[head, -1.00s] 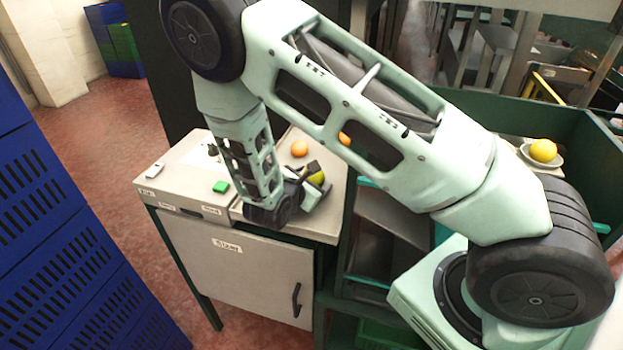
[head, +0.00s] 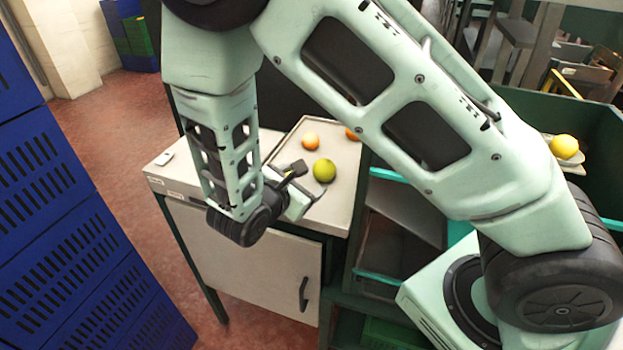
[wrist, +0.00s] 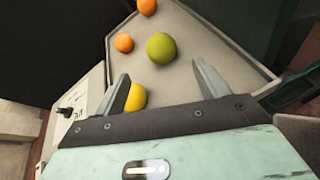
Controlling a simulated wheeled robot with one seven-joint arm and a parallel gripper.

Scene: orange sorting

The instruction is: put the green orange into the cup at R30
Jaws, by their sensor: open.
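The green orange (head: 324,170) lies on the pale tray (head: 342,190). It shows whole in the wrist view (wrist: 161,47), ahead of the fingertips and apart from them. My gripper (head: 306,183) is open and low over the tray, left of the green orange in the head view. In the wrist view my gripper (wrist: 161,72) has its two fingers spread wide. A yellow orange (wrist: 136,97) sits by the left finger, partly hidden by the gripper. I cannot make out the cup at R30 in either view.
Two orange fruits (head: 310,141) (head: 352,133) lie farther back on the tray. A yellow fruit (head: 564,147) rests on a small dish at the far right. The tray has a raised rim. Blue crates (head: 60,220) stand at the left, with red floor between.

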